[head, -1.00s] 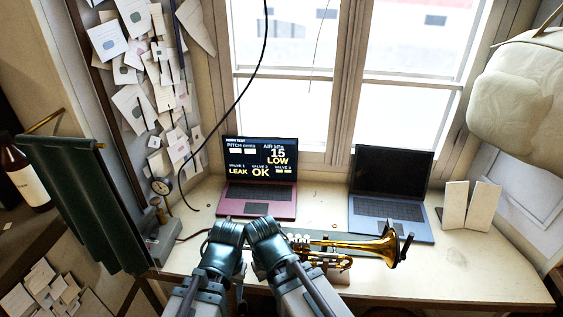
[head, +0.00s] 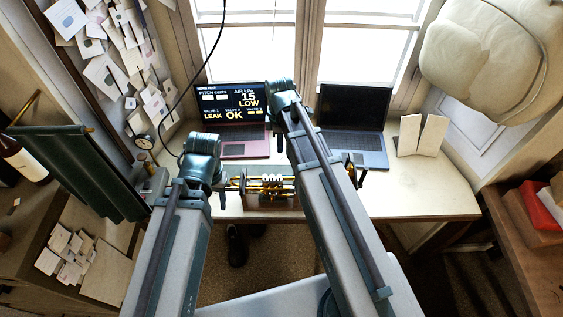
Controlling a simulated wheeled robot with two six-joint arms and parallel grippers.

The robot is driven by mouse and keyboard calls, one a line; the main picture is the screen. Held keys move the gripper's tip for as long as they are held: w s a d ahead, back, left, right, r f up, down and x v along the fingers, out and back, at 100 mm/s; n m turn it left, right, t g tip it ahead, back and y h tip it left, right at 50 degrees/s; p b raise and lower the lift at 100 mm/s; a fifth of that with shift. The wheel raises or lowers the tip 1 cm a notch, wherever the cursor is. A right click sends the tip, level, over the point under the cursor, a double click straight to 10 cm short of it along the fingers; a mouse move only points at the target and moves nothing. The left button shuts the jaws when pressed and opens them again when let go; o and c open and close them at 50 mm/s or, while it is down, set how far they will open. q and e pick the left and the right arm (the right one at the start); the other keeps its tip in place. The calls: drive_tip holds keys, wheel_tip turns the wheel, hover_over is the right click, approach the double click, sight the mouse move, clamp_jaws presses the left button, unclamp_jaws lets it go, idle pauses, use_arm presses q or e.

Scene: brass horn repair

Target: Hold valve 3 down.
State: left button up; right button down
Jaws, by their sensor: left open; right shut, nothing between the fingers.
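A brass trumpet (head: 270,178) lies in a holder (head: 270,201) near the bench's front edge. Its valve section shows between my arms; my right arm hides most of the bell. I cannot tell from here which valves are pressed. My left gripper (head: 221,198) is open, just left of the trumpet's valves; its fingers are mostly hidden. My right gripper (head: 279,145) is shut and empty, above and beyond the trumpet, in front of the laptops. The pink laptop (head: 243,150) shows "AIR kPa 15 LOW", valve 1 "LEAK" and valve 2 "OK"; the valve 3 field is not readable.
A blue laptop (head: 354,140) with a dark screen stands right of my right gripper. A round gauge (head: 144,141) and a hanging cable (head: 199,75) are at the left. The bench (head: 430,190) is clear at right.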

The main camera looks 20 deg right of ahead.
sight(279, 178)
drive_tip(key=shift+w+d+r, duration=0.1)
drive_tip(key=shift+d+r, duration=0.05)
idle(0.3)
wheel_tip(279, 178, down, 14)
drive_tip(key=b, duration=1.4)
wheel_tip(279, 178, down, 2)
drive_tip(key=shift+f+b, duration=0.1)
drive_tip(key=shift+b, duration=1.05)
drive_tip(key=shift+s, duration=0.25)
